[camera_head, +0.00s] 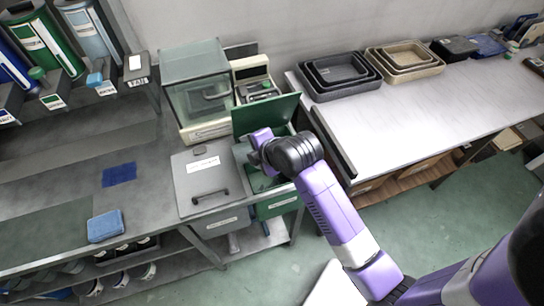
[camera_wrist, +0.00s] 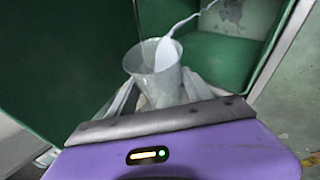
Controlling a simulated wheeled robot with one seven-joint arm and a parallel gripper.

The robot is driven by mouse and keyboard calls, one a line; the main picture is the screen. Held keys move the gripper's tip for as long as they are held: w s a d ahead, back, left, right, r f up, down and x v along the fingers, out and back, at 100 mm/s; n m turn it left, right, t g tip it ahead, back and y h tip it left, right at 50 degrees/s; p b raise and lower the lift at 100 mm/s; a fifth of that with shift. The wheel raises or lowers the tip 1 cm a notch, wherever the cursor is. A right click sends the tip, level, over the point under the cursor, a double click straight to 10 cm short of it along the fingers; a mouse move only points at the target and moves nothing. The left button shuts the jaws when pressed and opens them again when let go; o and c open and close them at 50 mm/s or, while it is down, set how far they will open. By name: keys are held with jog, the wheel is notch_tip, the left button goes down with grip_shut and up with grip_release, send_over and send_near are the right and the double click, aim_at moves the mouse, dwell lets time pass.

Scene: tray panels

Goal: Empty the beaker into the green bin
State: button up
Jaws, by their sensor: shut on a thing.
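The beaker (camera_wrist: 150,60) is clear and slightly cloudy, and sits between the fingers of my gripper (camera_wrist: 162,90) in the wrist view. My gripper is shut on it. Dark green bin walls (camera_wrist: 75,55) fill much of the wrist view around the beaker. The beaker cannot be made out in the head view, hidden by my wrist.
A grey bin (camera_head: 205,178) with a closed lid stands left of the green bin. A glass-sided cabinet (camera_head: 196,85) is behind. A white counter (camera_head: 430,105) with grey trays (camera_head: 340,75) and beige trays (camera_head: 405,60) lies right. A blue cloth (camera_head: 119,174) lies on the left bench.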

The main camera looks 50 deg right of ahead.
jog(key=shift+s+d+f+m+t+y+b, duration=0.3)
jog(key=shift+d+f+m+t+y+b, duration=0.25)
jog(key=shift+b, duration=0.4)
jog(key=shift+c, duration=0.2)
dwell(0.4)
jog(key=shift+s+r+t+y, duration=0.1)
jog(key=shift+r+t+y, duration=0.15)
jog(key=shift+y, duration=0.1)
